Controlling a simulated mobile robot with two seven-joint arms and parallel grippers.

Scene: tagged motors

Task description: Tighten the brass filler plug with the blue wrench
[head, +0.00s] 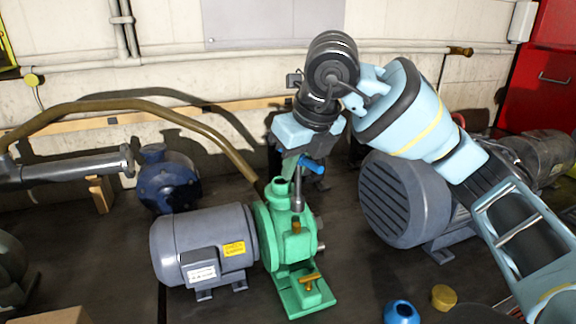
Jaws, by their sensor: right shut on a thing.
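A green pump (272,235) stands on the dark bench, joined to a grey motor (203,240). A small brass plug (297,226) sits on top of the pump's front body. My right gripper (302,163) points down above the pump and is shut on the blue wrench (313,167). The wrench's blue grip sticks out to the right of the fingers. Its grey shaft hangs down, with its lower end just above or at the brass plug; I cannot tell whether they touch. My left gripper is not in view.
A curved brown hose (150,104) ends near the pump's upper left. A large grey motor (395,200) stands close on the right, and a dark blue pump (168,182) at the left. A brass cap (443,297) and a blue ring-shaped part (401,312) lie at the front right.

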